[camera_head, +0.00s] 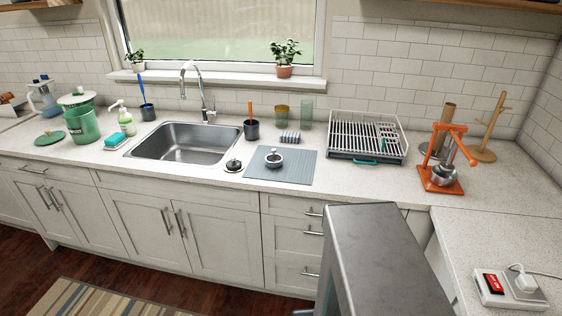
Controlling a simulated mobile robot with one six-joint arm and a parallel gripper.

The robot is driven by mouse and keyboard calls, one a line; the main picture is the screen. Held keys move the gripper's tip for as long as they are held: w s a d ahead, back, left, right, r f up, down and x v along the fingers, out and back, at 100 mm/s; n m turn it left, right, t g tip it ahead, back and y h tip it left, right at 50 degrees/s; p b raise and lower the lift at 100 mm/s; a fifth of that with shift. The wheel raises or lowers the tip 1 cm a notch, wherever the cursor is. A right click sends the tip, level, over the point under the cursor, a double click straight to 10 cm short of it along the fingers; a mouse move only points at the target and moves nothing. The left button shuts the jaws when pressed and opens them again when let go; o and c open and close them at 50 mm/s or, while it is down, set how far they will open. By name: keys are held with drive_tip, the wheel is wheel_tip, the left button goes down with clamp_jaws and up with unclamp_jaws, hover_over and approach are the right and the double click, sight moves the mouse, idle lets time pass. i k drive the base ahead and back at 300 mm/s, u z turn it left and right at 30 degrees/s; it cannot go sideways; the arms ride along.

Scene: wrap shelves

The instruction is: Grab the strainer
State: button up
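A small round silver metal item (273,158) sits on a grey-blue drying mat (299,168) right of the sink. A small dark round item with a knob on top (233,165) stands on the counter between the sink and the mat. Either could be the strainer; both are too small here to tell for sure. My gripper is not in view.
Left of the mat is the steel sink (185,149) with a tall faucet (199,90). A dish rack (367,138) stands to the right, then an orange stand (439,178) with a metal bowl.

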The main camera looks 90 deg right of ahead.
sight(274, 160)
drive_tip(key=z, duration=1.35)
drive_tip(key=i, duration=0.55)
drive_tip(key=u, duration=0.1)
drive_tip(key=k, duration=0.55)
drive_tip(key=u, duration=0.05)
